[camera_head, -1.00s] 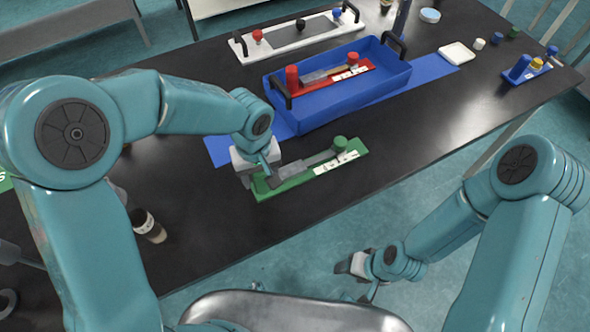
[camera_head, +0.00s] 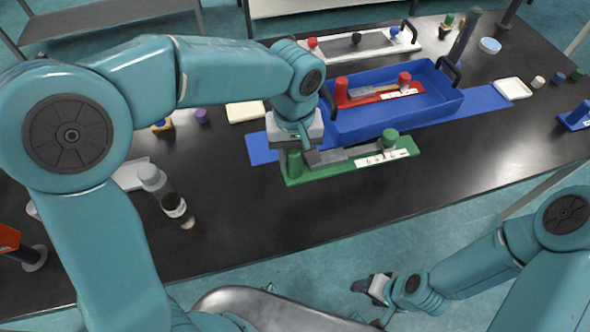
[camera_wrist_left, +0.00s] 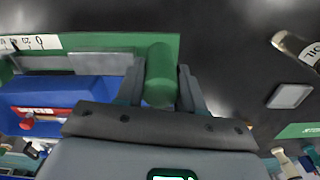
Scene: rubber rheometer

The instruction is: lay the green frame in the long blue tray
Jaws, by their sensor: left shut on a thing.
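The green frame (camera_head: 345,169) is a flat bar with a green post near each end, a grey strip and a white label. It is in front of the long blue tray (camera_head: 395,127); I cannot tell whether it touches the table. My left gripper (camera_head: 296,156) points down at the frame's left end and is shut on the left post. In the left wrist view the green post (camera_wrist_left: 160,75) stands between the fingers. The tray has black end handles and holds a red frame (camera_head: 380,97). My right gripper (camera_head: 366,287) hangs off the table's front edge, its jaws unclear.
A blue mat (camera_head: 485,101) lies under the tray. A white frame (camera_head: 375,46) with coloured knobs stands behind it. A white dish (camera_head: 513,88) lies to the right.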

